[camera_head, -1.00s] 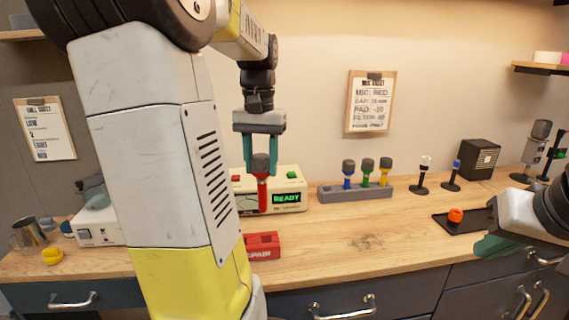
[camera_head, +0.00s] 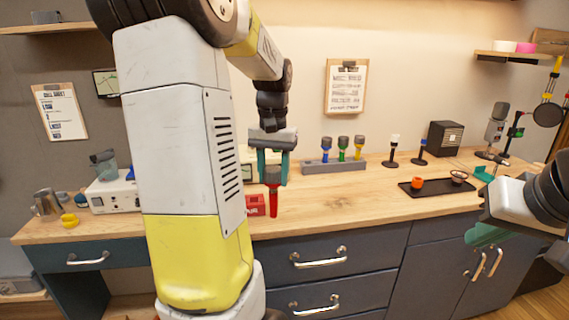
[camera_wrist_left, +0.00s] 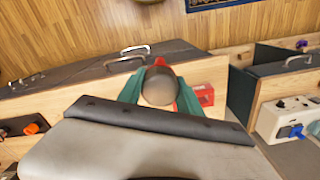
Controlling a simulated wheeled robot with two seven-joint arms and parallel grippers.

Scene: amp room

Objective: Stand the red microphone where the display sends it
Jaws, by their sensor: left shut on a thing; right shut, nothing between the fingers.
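The red microphone (camera_head: 273,200) hangs upright, dark head up, in my left gripper (camera_head: 273,165). The teal fingers are shut around it, near the counter's front edge. In the left wrist view the microphone's grey head (camera_wrist_left: 159,87) sits between the fingers. The cream display unit (camera_head: 247,156) is mostly hidden behind my left arm and gripper; its screen cannot be read. A red box with white letters (camera_head: 255,206), partly hidden, lies behind the microphone. A grey rack (camera_head: 335,166) holds blue, green and yellow microphones. My right gripper (camera_head: 486,234) is shut and empty at the right.
Two small stands, white-topped (camera_head: 391,152) and blue-topped (camera_head: 419,153), stand right of the rack. A black tray (camera_head: 440,198) holds an orange item. A speaker (camera_head: 445,138) stands behind. The counter middle (camera_head: 340,200) is clear. A notice (camera_head: 345,87) hangs above.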

